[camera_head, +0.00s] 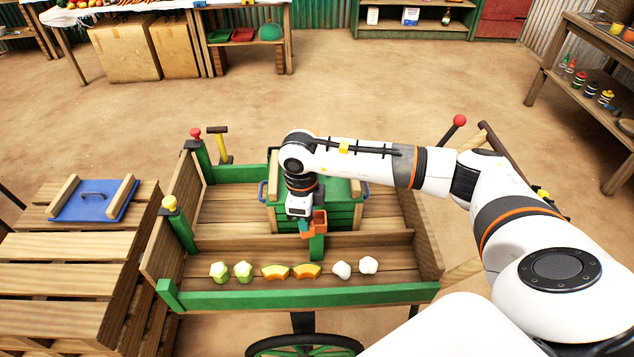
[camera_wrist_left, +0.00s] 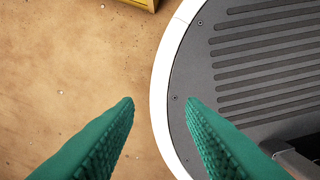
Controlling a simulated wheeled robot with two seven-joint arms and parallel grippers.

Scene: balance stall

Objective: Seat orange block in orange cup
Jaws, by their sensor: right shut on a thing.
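My right gripper (camera_head: 304,224) points down over the middle of the wooden cart. It is shut on an orange piece, which I take for the orange block (camera_head: 308,235). Bright orange surfaces (camera_head: 320,220) show right beside the fingers, above a green post (camera_head: 317,248). I cannot separate block from orange cup here, nor tell whether the block is inside it; the gripper hides part of both. My left gripper shows in the left wrist view (camera_wrist_left: 160,102), its green fingers wide apart with nothing between them, over the floor and my round base.
A green slatted crate (camera_head: 340,213) stands behind the gripper in the cart. Green-white, orange and white pieces (camera_head: 290,271) lie in the cart's front tray. A blue lid (camera_head: 92,200) lies on a pallet stack (camera_head: 60,245) at left. Knobbed posts (camera_head: 171,204) rise at the cart's edges.

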